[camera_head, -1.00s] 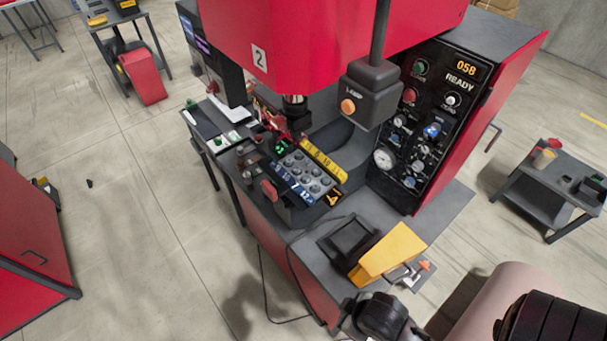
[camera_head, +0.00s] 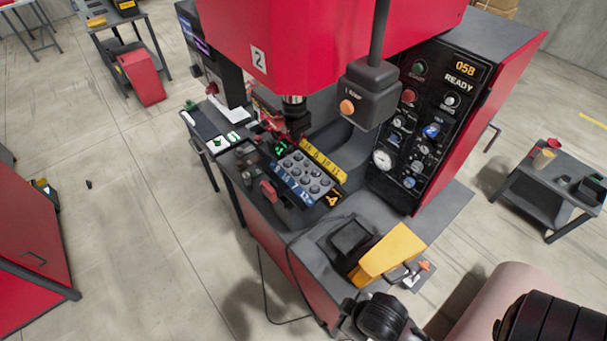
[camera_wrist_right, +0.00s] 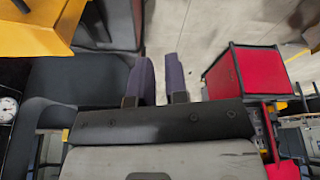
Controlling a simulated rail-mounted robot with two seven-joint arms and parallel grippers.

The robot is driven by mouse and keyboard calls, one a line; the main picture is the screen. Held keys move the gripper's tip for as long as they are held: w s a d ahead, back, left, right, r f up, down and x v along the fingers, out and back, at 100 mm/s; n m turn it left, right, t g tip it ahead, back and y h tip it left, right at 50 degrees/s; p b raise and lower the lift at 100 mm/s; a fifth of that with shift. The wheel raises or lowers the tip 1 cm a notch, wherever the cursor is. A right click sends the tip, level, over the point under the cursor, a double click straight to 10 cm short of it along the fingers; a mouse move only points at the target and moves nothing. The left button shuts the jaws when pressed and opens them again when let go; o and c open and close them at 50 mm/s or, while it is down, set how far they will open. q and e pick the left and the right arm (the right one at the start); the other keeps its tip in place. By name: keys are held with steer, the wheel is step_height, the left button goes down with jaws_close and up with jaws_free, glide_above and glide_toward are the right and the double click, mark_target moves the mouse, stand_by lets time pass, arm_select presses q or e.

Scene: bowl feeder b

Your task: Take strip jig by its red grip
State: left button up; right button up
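A grey jig plate (camera_head: 306,174) with several round pockets sits on the red and dark machine's bench in the head view. It has a blue numbered strip along its near-left side and a yellow numbered strip along its far-right side. A red grip (camera_head: 269,191) stands at its left end. My right gripper (camera_wrist_right: 160,82) shows two dark fingers with a gap and nothing between them in the right wrist view. My right arm is at the bottom right of the head view, well short of the red grip. The jig is not identifiable in the wrist view. My left gripper is out of view.
A yellow chute-like part (camera_head: 388,253) stands on the bench's front, between my right arm and the jig. A grey control box (camera_head: 372,95) hangs above the bench. The control panel (camera_head: 425,120) is to the right. Open floor lies left of the machine.

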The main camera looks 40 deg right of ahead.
mark_target(274, 193)
steer(key=o, duration=0.6)
steer(key=shift+w+r, duration=0.1)
steer(key=shift+w, duration=0.05)
steer(key=w+a+r+m+t+y+p, duration=0.1)
steer(key=w+r+m+t+y+p, duration=0.2)
steer(key=w, duration=0.6)
steer(key=w+a+r+m+t+y, duration=0.1)
steer(key=w+r+m+t, duration=0.1)
steer(key=w+m, duration=0.5)
steer(key=w+d+r+m+t+h, duration=0.25)
steer(key=w+d+m+t, duration=0.2)
steer(key=m, duration=0.95)
steer(key=w+d+r+m+t+h, duration=0.1)
steer(key=w+d+m+t+h, duration=0.3)
steer(key=m, duration=1.1)
steer(key=shift+t+y, duration=0.35)
steer(key=shift+t, duration=0.1)
steer(key=shift+w+d+f+p, duration=0.15)
steer(key=shift+w+p, duration=0.15)
steer(key=shift+w, duration=1.8)
steer(key=shift+w+d+r+p, duration=0.15)
steer(key=shift+w+p, duration=0.1)
steer(key=shift+w, duration=1.9)
steer(key=shift+w+d+f+p, duration=0.15)
steer(key=shift+w+p, duration=0.15)
steer(key=shift+w, duration=1.8)
